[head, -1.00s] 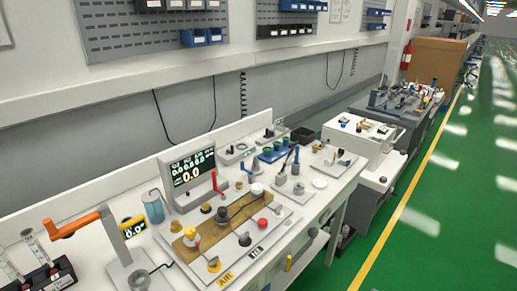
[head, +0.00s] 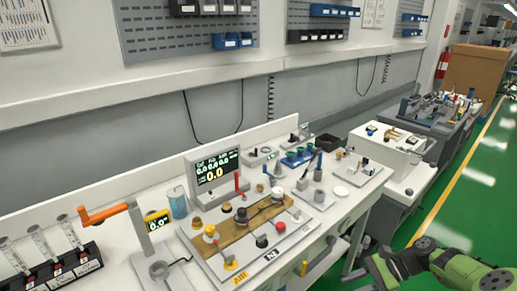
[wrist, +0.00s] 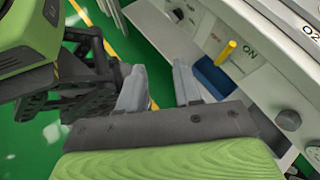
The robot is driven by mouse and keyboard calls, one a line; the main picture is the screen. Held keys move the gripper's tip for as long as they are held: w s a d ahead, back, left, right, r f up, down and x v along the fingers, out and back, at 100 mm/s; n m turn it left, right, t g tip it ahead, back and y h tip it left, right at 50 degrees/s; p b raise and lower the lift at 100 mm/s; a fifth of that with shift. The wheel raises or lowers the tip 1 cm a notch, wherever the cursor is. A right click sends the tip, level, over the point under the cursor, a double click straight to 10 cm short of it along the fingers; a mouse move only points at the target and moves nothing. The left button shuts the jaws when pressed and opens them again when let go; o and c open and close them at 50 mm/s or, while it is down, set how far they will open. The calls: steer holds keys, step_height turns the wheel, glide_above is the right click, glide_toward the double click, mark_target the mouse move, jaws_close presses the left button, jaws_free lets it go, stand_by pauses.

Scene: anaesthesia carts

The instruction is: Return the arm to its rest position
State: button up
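My green and dark grey arm (head: 468,268) reaches in at the lower right of the head view, in front of the bench. My gripper (wrist: 160,84) shows its two grey fingers in the wrist view, with a clear gap between them and nothing held. The floor and the side of a white unit lie beyond the fingers. In the head view the fingertips are too small and dark to make out well.
The white bench (head: 130,272) carries a monitor (head: 213,172), a wooden board (head: 240,229) and an orange-handled stand (head: 104,213). A white cart (head: 385,150) stands behind my arm. A yellow lever (wrist: 226,52) and a knob (wrist: 288,119) are right of the fingers. Green floor is open at right.

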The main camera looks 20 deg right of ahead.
steer(key=w+a+r+n+g+h+p, duration=0.2)
steer(key=a+r+n+g+h, duration=0.3)
steer(key=a+r+n+h, duration=0.7)
steer(key=s+a+r+n+t+y+p, duration=0.1)
steer(key=s+a+r+n+t, duration=0.5)
steer(key=s+a+r, duration=0.5)
steer(key=shift+s+a+r+n, duration=0.25)
steer(key=shift+a+r+n, duration=0.4)
steer(key=shift+a, duration=0.25)
steer(key=shift+o, duration=0.7)
steer(key=shift+s+t, duration=0.25)
steer(key=shift+t, duration=0.15)
steer(key=shift+w, duration=0.15)
